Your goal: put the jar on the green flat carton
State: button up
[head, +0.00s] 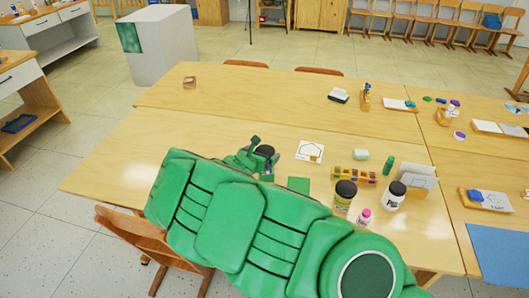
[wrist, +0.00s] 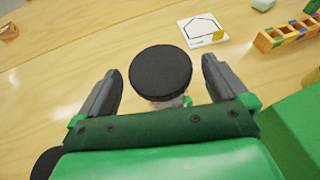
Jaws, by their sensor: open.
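A jar with a round black lid (wrist: 160,72) stands on the table between the two fingers of my gripper (wrist: 161,80). In the head view only its dark lid (head: 265,150) shows clearly; my gripper (head: 262,158) hides most of the rest. My gripper is open, with a finger on each side of the jar and visible gaps to the lid in the wrist view. The green flat carton (head: 299,185) lies on the table just right of my gripper, partly hidden by my arm. It also shows at the right edge of the wrist view (wrist: 305,108).
A white card (head: 310,152) and a wooden tray of coloured blocks (head: 354,175) lie beyond the carton. The table's left part is clear.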

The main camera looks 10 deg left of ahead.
jog(key=v, duration=0.9)
jog(key=shift+s, duration=0.15)
